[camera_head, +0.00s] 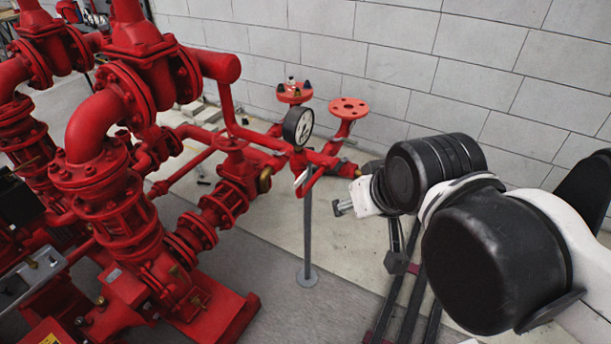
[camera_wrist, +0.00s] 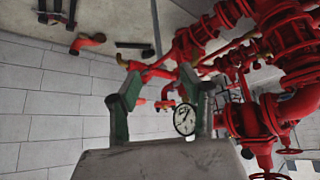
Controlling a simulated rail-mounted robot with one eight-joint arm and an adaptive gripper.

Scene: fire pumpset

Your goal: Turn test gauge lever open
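The round white-faced gauge (camera_head: 298,125) stands on a red pipe left of my gripper (camera_head: 343,208) in the head view. A small pale lever-like piece (camera_head: 301,178) sits just below the gauge; I cannot tell its exact setting. In the wrist view the gauge (camera_wrist: 184,119) shows between the fingers, close to the right one. My gripper (camera_wrist: 160,76) is open there, its two green-grey fingers spread wide with nothing held between them. The lever is not clear in the wrist view. In the head view my gripper is apart from the gauge pipe.
Large red pumps and pipes (camera_head: 110,190) fill the left. A red flanged outlet (camera_head: 348,108) rises behind the gauge. A thin grey support post (camera_head: 308,240) stands under the gauge pipe. A block wall (camera_head: 450,70) closes the back. Open floor lies around the post.

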